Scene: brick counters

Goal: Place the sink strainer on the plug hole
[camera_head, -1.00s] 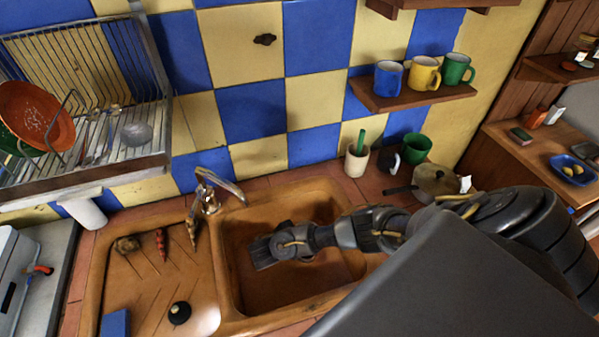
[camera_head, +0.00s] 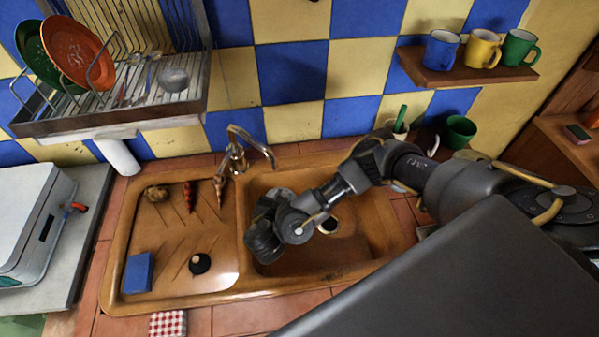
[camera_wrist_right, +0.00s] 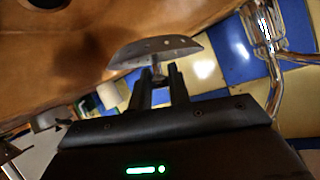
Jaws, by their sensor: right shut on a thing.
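The sink strainer (camera_wrist_right: 160,52) is a shallow grey metal disc with small holes and a short stem. In the right wrist view my right gripper (camera_wrist_right: 160,83) is shut on the stem, with the disc beyond the fingertips. In the head view the right gripper (camera_head: 270,210) is over the left part of the basin, its fingers mostly hidden. A grey patch behind it looks like the strainer's edge (camera_head: 282,193). The plug hole (camera_head: 328,226) shows as a pale round spot with a dark rim in the basin, right of the gripper and apart from it. My left gripper is out of view.
The brown sink (camera_head: 225,297) has a tap (camera_head: 238,155) behind it. The drainboard at left holds a blue sponge (camera_head: 138,272), a round black object (camera_head: 200,263) and shells (camera_head: 189,196). A dish rack (camera_head: 110,122) hangs above left. A mug shelf (camera_head: 465,73) is above right.

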